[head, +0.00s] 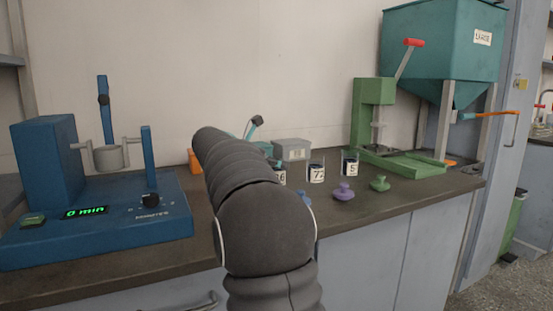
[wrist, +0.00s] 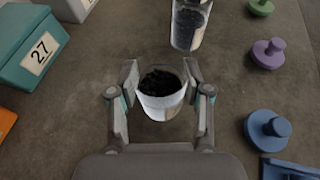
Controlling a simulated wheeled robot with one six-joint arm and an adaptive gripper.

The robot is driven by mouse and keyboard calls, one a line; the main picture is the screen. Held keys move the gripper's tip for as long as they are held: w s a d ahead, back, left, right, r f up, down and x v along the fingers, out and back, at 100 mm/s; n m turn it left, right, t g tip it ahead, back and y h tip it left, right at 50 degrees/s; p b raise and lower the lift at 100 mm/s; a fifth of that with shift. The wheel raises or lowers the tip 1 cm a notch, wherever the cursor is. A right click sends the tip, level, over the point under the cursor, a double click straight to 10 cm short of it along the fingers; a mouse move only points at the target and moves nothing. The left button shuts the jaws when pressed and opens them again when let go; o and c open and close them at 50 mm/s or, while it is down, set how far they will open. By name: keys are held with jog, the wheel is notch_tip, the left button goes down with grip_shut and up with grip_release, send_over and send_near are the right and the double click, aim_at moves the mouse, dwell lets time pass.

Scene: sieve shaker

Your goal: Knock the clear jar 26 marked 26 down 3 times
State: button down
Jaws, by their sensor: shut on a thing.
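The clear jar 26 (wrist: 160,95) stands upright between the fingers of my gripper (wrist: 160,88) in the wrist view, which is shut on its sides. It is open at the top and holds dark grains. Its pale label faces the lower right and cannot be read there. In the head view, a jar label ending in 6 (head: 281,174) shows just right of my arm, which hides the rest of that jar and my gripper. I cannot tell whether the jar touches the bench.
Jar 72 (head: 317,174) and another jar (head: 350,166) stand to the right. Blue (wrist: 268,128), purple (head: 343,192) and green (head: 380,184) knobbed lids lie nearby. A teal box marked 27 (wrist: 30,45) is at left. A blue machine (head: 95,225) and green press (head: 375,120) flank the bench.

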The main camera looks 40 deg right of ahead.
notch_tip(320, 180, up, 3)
jog(key=shift+f+p, duration=0.15)
jog(key=shift+p, duration=0.65)
jog(key=shift+f, duration=0.1)
jog(key=shift+f, duration=0.1)
jog(key=shift+s+f+b, duration=0.1)
jog(key=shift+f+b, duration=0.85)
jog(key=shift+f, duration=1.15)
notch_tip(320, 180, up, 4)
jog(key=p, duration=0.4)
jog(key=shift+r+p, duration=0.2)
jog(key=shift+p, duration=0.1)
